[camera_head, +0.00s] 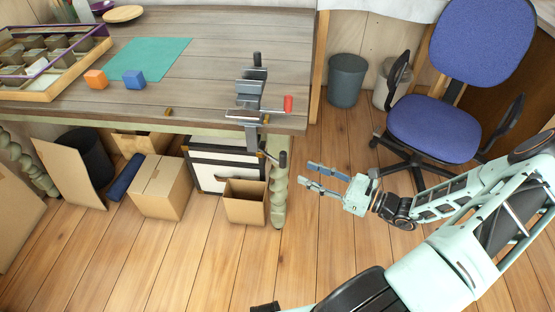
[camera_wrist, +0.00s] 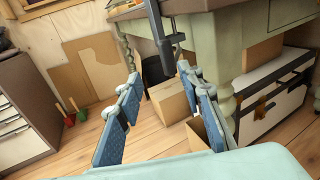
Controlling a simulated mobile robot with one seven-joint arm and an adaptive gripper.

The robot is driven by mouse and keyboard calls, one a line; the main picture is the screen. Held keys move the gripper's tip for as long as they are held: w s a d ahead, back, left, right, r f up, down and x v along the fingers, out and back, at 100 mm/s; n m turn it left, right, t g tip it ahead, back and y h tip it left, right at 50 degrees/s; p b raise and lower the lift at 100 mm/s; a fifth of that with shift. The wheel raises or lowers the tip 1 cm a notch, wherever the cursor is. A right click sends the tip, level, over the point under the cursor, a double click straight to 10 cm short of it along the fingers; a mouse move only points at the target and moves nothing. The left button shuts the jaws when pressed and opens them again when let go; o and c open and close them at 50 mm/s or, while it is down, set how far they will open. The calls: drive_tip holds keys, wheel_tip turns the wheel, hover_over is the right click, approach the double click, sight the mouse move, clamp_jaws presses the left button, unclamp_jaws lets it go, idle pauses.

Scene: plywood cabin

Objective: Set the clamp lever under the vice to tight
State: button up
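The green bench leg (camera_head: 279,195) and an open cardboard box (camera_head: 245,203) stand beneath the vice. A black-and-white cabinet (camera_head: 215,165) is under the bench. A blue chair (camera_head: 433,130) and grey bin (camera_head: 346,82) stand at the right. Floor around my gripper is clear.

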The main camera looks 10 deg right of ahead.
sight(282, 157)
drive_tip(key=shift+m+t, duration=0.3)
drive_tip(key=x, duration=0.7)
drive_tip(key=b+x, duration=0.1)
drive_tip(key=x, duration=0.2)
drive_tip(key=shift+w+d+r, duration=0.1)
drive_tip(key=shift+w+r, duration=0.1)
drive_tip(key=shift+w, duration=0.35)
clamp_jaws()
